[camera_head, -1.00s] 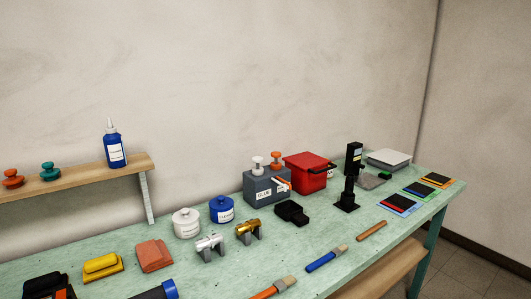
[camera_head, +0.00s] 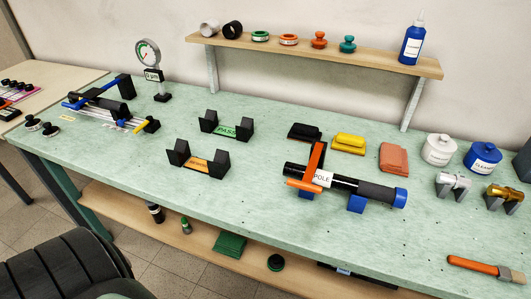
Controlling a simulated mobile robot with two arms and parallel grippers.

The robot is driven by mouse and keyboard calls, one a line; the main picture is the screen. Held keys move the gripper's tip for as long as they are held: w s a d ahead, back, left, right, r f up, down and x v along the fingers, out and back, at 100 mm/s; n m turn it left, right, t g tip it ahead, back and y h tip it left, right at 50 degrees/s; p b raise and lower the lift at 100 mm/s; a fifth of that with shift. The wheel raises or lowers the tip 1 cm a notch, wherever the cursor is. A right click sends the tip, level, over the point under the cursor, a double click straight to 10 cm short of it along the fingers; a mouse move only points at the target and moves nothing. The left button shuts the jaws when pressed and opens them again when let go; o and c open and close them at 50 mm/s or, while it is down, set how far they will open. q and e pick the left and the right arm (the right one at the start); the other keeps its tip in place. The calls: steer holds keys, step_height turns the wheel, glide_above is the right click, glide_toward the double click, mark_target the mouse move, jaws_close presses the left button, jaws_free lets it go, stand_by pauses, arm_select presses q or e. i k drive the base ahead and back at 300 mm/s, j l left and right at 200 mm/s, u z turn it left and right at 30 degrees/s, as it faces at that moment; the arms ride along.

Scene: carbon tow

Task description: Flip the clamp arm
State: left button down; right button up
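An orange clamp arm (camera_head: 315,157) stands at the left part of a black tube labelled POLE (camera_head: 375,190) on the green workbench. The arm runs across the tube, and an orange bar (camera_head: 304,186) lies at its front end. I cannot tell whether the clamp is open or closed. The tube has a blue end cap (camera_head: 400,197) at the right and a blue support (camera_head: 356,203) under it. Neither of my grippers is in view.
Two black cradles, one with a green PASS label (camera_head: 227,130) and one with an orange label (camera_head: 197,162), stand left of the tube. A slide fixture (camera_head: 105,107) and gauge (camera_head: 148,55) are farther left. Pads and a brush (camera_head: 482,268) lie right. The bench front between is clear.

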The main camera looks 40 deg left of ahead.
mark_target(305, 184)
steer(key=u, duration=0.75)
